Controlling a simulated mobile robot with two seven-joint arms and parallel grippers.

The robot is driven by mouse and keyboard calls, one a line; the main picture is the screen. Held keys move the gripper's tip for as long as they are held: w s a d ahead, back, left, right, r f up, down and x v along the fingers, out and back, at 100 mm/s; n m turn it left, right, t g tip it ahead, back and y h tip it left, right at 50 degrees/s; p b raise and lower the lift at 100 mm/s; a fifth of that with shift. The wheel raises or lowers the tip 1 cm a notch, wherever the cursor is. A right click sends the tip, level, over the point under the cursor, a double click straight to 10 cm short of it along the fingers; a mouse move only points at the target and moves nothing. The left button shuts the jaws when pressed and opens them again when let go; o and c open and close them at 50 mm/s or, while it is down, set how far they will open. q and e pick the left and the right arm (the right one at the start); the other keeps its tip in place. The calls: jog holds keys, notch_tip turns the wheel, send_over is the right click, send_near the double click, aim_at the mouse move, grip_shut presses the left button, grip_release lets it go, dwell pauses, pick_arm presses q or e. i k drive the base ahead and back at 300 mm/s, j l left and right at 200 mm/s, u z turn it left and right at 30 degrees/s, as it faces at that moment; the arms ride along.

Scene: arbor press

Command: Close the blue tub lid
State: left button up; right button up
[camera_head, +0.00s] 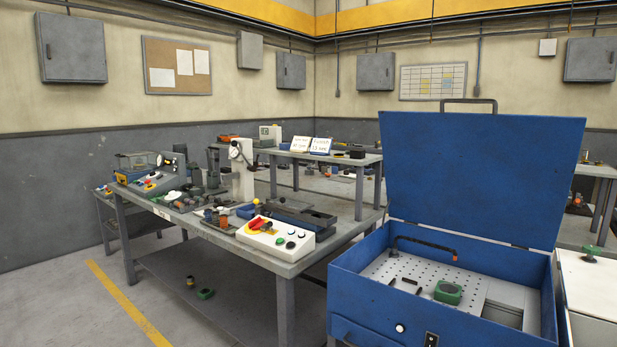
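The blue tub (440,320) stands at the lower right, its top open. Its blue lid (470,178) is raised nearly upright at the back, with a dark handle (470,102) on its top edge. Inside is a grey perforated plate (428,268) with a black and orange bar (425,246), a green piece (448,292) and small dark pieces. Neither of my grippers shows in the head view.
A grey workbench (300,262) left of the tub carries an arbor press (241,170), a white control box (276,238) and many small parts. A white cabinet (588,283) stands close to the tub's right. Open floor (60,300) lies at the left.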

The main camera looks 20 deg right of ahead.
aim_at(507, 179)
jog(key=i+l, duration=0.1)
jog(key=l, duration=0.35)
jog(key=i+l+u, duration=0.15)
jog(key=l, duration=0.7)
jog(key=i+u, duration=0.05)
